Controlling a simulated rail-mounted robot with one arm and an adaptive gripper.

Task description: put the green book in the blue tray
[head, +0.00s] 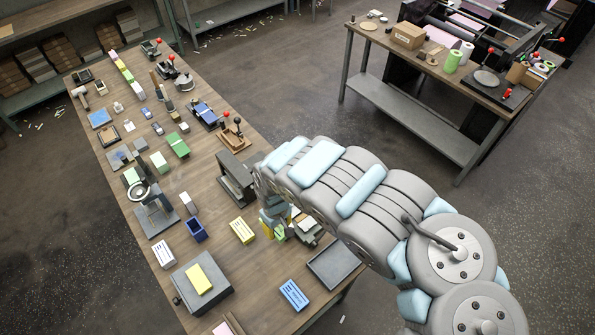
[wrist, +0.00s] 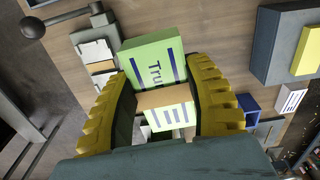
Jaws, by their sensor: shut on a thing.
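My gripper (wrist: 162,85) has its yellow ribbed fingers shut on the green book (wrist: 152,58), which has a light green cover with dark blue bars and lettering reading "Tru". A tan face and a pale striped face show below the cover, between the fingers. In the head view my gripper (head: 274,222) is near the table's right edge, largely hidden by my arm, and only a bit of green shows there. The blue tray (head: 196,230) is a small dark blue open box on the table, left of my gripper. It also shows in the wrist view (wrist: 248,103), right of the fingers.
A yellow box (head: 242,231) lies between the tray and my gripper. A grey block (head: 183,290) with a yellow box on top stands in front. A blue-and-white box (head: 293,294) and a grey flat tray (head: 333,264) lie at right. A dark metal stand (head: 236,177) rises behind.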

